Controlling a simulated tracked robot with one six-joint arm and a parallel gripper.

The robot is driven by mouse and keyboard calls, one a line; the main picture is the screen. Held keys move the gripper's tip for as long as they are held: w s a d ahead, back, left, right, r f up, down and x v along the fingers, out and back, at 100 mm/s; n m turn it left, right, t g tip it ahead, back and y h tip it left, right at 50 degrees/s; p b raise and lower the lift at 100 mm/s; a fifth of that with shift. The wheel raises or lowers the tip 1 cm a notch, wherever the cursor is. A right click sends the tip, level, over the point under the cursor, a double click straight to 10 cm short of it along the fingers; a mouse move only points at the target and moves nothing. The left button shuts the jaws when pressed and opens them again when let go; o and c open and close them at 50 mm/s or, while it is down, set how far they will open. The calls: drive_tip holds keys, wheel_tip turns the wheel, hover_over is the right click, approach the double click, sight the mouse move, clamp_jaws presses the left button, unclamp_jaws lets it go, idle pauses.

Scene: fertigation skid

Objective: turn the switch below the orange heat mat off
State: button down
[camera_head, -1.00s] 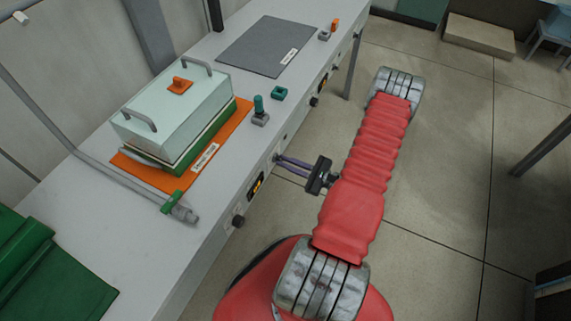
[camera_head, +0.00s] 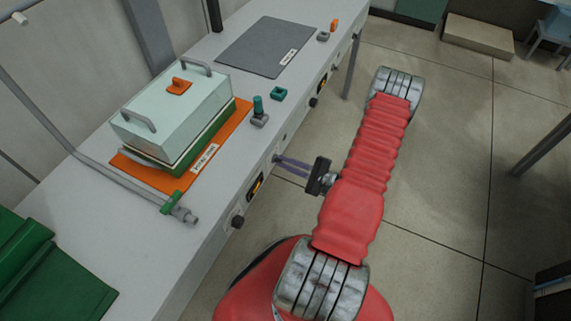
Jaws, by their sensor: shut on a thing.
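The orange heat mat (camera_head: 128,161) lies on the bench top under a lidded green and pale box (camera_head: 168,115). My gripper (camera_head: 279,159) reaches from the right to the panel, right of the yellow-marked fitting. Its purple-grey fingers are shut on a small switch at the panel face. The fingertips hide most of this switch, so its position cannot be read.
A grey mat (camera_head: 262,47) lies farther along the bench, with a similar black knob (camera_head: 314,102) below it. A grey pipe with a green valve handle (camera_head: 171,202) runs along the bench top.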

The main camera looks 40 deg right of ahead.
drive_tip(key=shift+a, duration=0.2)
drive_tip(key=c, duration=1.8)
unclamp_jaws()
drive_tip(key=shift+d, duration=0.1)
drive_tip(key=shift+c, duration=0.2)
drive_tip(key=shift+s, duration=0.1)
drive_tip(key=v, duration=1.3)
drive_tip(key=shift+s, duration=0.35)
drive_tip(key=shift+d, duration=0.1)
